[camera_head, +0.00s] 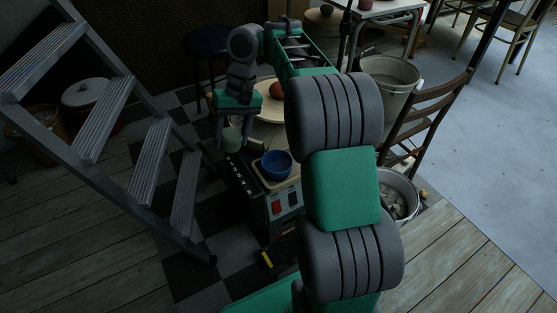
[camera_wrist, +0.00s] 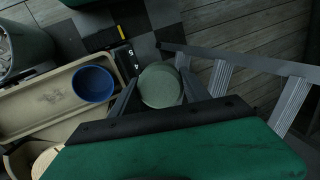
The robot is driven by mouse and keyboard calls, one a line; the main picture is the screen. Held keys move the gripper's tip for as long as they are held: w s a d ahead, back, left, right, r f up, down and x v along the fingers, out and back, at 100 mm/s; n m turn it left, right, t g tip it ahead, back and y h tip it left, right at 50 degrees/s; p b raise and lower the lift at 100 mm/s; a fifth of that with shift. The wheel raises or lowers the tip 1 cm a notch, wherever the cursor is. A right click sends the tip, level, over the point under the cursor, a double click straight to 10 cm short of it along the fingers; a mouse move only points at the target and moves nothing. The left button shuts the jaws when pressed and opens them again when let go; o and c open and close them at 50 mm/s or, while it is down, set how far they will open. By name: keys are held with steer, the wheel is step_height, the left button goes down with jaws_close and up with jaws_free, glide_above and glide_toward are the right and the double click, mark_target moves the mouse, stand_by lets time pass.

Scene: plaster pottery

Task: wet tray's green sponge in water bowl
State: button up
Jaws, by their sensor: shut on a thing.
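My gripper (camera_wrist: 160,92) is shut on a round, pale green sponge (camera_wrist: 161,86), which sits between its two dark fingers. In the head view the sponge (camera_head: 232,140) shows below the gripper (camera_head: 232,132), left of the blue bowl (camera_head: 277,167). The blue bowl also shows in the wrist view (camera_wrist: 93,84), left of the gripper and apart from the sponge. It stands at the end of a beige tray (camera_wrist: 40,117). I cannot make out water in it. The sponge is outside the tray's rim in the wrist view.
A grey stepladder (camera_head: 105,118) stands at the left. A wooden chair (camera_head: 420,110), a bucket (camera_head: 388,82) and a bucket with pale lumps (camera_head: 398,195) stand at the right. The tray is on a box with a red switch (camera_head: 277,207). Free floor lies far right.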

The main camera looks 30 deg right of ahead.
mark_target(234, 150)
step_height(234, 150, down, 9)
steer(key=b, duration=0.6)
steer(key=shift+b, duration=0.4)
steer(key=shift+r, duration=0.15)
stand_by(1.6)
step_height(234, 150, up, 4)
steer(key=p, duration=0.5)
steer(key=shift+r, duration=0.1)
